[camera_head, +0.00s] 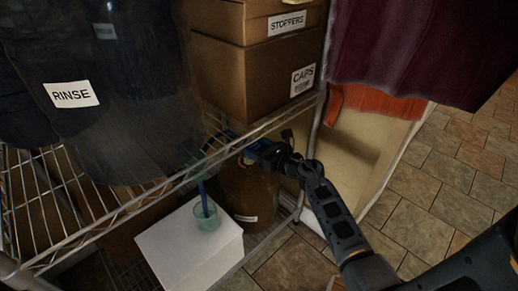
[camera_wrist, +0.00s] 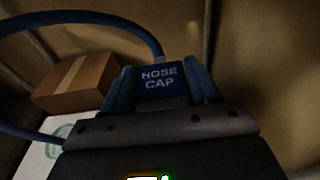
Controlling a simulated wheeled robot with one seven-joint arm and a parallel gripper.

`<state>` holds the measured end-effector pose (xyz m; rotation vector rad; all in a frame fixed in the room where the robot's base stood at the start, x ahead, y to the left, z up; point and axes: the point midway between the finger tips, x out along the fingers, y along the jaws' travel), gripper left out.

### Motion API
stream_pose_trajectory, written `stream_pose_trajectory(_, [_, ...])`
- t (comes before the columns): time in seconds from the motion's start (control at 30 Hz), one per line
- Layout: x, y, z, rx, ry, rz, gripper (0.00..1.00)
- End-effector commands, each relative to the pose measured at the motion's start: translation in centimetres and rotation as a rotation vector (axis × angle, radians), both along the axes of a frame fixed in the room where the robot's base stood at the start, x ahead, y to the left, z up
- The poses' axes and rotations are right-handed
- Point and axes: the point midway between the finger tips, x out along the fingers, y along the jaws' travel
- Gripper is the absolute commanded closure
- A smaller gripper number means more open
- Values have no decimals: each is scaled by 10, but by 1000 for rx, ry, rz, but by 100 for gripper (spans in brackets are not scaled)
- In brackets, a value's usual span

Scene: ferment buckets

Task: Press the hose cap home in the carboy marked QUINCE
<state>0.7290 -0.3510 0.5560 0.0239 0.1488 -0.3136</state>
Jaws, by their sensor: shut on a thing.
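My gripper (camera_head: 262,152) is shut on the blue hose cap (camera_wrist: 160,78), which reads HOSE CAP in the wrist view. A blue hose (camera_wrist: 85,17) runs from the cap and loops to the left. In the head view, a brown carboy (camera_head: 250,187) stands below my gripper, partly behind the shelf's front rail. Its white label (camera_head: 245,218) is too small to read, and its mouth is hidden. I cannot tell whether the cap touches the carboy. A blue tube (camera_head: 203,196) stands in a greenish jar (camera_head: 208,218).
The jar is on a white block (camera_head: 185,252) left of the carboy. A wire shelf rail (camera_head: 130,205) crosses above. The shelf holds a dark RINSE vessel (camera_head: 110,120) and STOPPERS (camera_head: 240,20) and CAPS (camera_head: 250,75) boxes. A cardboard box (camera_wrist: 75,82) shows in the wrist view. Tiled floor (camera_head: 430,205) is clear at right.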

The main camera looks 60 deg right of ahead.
Motion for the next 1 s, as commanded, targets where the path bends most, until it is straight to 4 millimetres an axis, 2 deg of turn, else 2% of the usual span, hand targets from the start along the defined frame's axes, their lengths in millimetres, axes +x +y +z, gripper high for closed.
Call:
stream_pose_trajectory(0.7, [19, -6, -1, -1, -1, 0, 76])
stream_pose_trajectory(1.0, [21, -7, -2, 0, 0, 0, 76])
